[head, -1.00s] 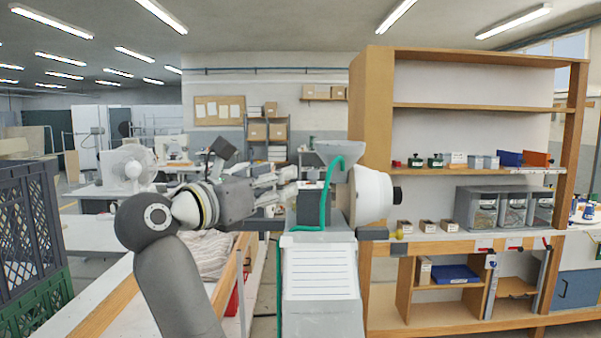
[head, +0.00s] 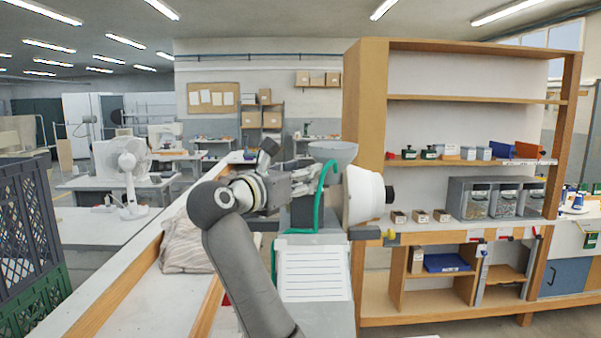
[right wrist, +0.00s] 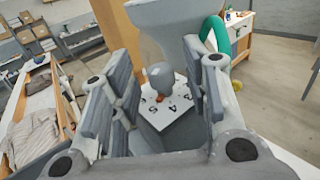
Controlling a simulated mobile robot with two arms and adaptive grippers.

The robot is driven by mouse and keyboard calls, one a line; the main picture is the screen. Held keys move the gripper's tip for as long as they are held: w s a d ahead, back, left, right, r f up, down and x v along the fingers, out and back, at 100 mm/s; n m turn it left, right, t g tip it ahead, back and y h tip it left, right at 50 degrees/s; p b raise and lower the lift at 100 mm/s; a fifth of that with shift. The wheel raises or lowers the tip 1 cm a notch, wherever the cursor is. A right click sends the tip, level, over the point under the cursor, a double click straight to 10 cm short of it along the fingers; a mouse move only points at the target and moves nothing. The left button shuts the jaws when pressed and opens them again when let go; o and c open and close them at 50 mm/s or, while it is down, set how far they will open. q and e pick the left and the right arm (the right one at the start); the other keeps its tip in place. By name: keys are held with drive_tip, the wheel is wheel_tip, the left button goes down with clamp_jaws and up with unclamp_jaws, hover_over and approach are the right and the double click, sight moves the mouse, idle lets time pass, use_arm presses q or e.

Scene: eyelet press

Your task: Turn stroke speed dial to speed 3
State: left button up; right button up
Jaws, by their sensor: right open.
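The eyelet press stands mid-picture in the head view, with a grey body (head: 313,225), a hopper (head: 333,151) on top, a green hose (head: 323,192) and a white round housing (head: 365,194). My right gripper (head: 303,181) is at the press's left side, where the dial is hidden. In the right wrist view my right gripper (right wrist: 160,82) is open, its fingers on either side of the grey dial knob (right wrist: 159,76). The knob stands over a white face (right wrist: 165,112) with black digits and a small orange mark. I cannot tell whether the fingers touch it. My left gripper is not in view.
A wooden shelf unit (head: 367,110) with boxes and grey bins stands right of the press. A wood-edged bench (head: 130,275) with a cloth bundle (head: 187,245) is at left. Dark and green crates (head: 28,230) stand at far left.

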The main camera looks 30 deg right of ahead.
clamp_jaws()
idle(0.3)
